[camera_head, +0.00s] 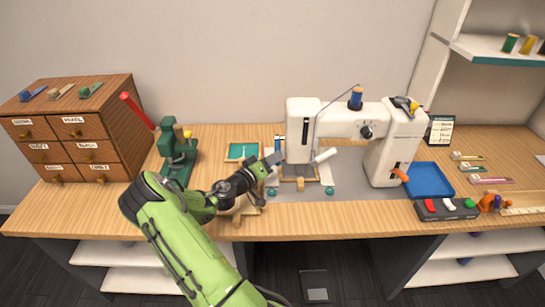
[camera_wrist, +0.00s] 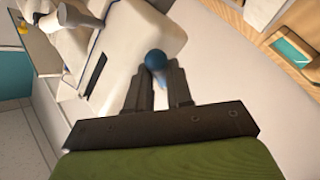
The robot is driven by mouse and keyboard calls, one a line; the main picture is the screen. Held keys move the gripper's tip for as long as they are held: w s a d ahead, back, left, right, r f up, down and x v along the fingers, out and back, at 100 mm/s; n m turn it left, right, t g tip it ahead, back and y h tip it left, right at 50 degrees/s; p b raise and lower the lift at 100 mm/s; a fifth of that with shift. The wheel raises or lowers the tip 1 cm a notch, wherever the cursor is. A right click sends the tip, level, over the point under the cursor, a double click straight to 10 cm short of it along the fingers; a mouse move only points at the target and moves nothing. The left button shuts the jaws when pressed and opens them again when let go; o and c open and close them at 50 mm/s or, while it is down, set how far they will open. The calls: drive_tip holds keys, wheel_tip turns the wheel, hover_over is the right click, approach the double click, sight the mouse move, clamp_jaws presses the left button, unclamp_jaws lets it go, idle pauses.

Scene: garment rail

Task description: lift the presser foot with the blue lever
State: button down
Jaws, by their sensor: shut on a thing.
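The white sewing machine (camera_head: 345,122) stands on the table right of centre, its head end at the left of it. My gripper (camera_head: 276,161) is at the left side of that head end. In the wrist view my gripper (camera_wrist: 159,80) has its fingers close around the blue lever (camera_wrist: 155,60), whose round blue end shows between the fingertips. The white machine body (camera_wrist: 125,50) fills the area beside it.
A blue tray (camera_head: 429,180) lies right of the machine, with a control box (camera_head: 447,208) in front. A wooden drawer cabinet (camera_head: 78,130) and a green press with a red handle (camera_head: 178,150) stand at left. A teal-topped pad (camera_head: 242,151) lies behind my gripper.

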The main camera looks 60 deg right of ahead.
wheel_tip(320, 180, up, 8)
drive_tip(key=d+n+g+y+p, duration=0.1)
drive_tip(key=n+y+p, duration=0.5)
drive_tip(key=p, duration=1.1)
drive_tip(key=shift+w+d+g+y+p, duration=0.15)
drive_tip(key=shift+w+g+y+p, duration=0.2)
drive_tip(key=shift+y, duration=1.75)
drive_tip(key=shift+r, duration=0.1)
drive_tip(key=c, duration=1)
unclamp_jaws()
